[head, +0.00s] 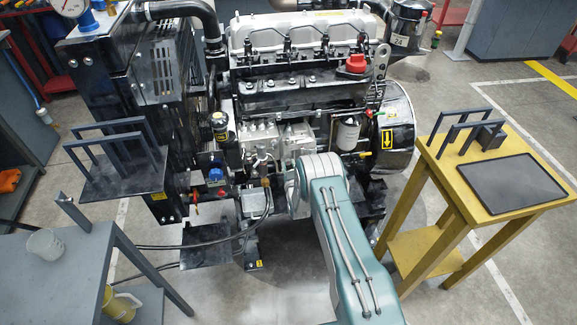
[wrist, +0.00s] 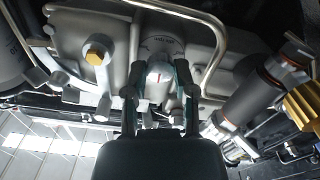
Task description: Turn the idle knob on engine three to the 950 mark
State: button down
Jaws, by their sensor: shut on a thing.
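The engine (head: 300,85) stands in the middle of the head view. In the wrist view, a pale round knob (wrist: 159,69) with a short red line sits under a grey housing (wrist: 163,40) with small dark markings, too small to read. The red line looks nearly upright in the picture. My gripper (wrist: 159,88) is shut on the knob, one finger on each side. In the head view my teal arm reaches to the engine's front, and the knob and my fingertips cannot be made out there.
In the wrist view, a bent metal pipe (wrist: 213,45) runs close right of the knob, and a brass-coloured bolt (wrist: 96,55) is at left. A yellow table (head: 440,180) stands right of my arm. A grey bench (head: 70,265) is at left, with black hoses (head: 205,245) near it.

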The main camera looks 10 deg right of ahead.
jog(key=m, duration=0.8)
jog(key=f+m, duration=0.1)
jog(key=m, duration=0.3)
jog(key=shift+s, duration=0.2)
dwell(0.4)
jog(key=shift+c, duration=2.2)
grip_release()
jog(key=shift+r, duration=0.2)
jog(key=shift+w+r, duration=0.1)
jog(key=s, duration=1.2)
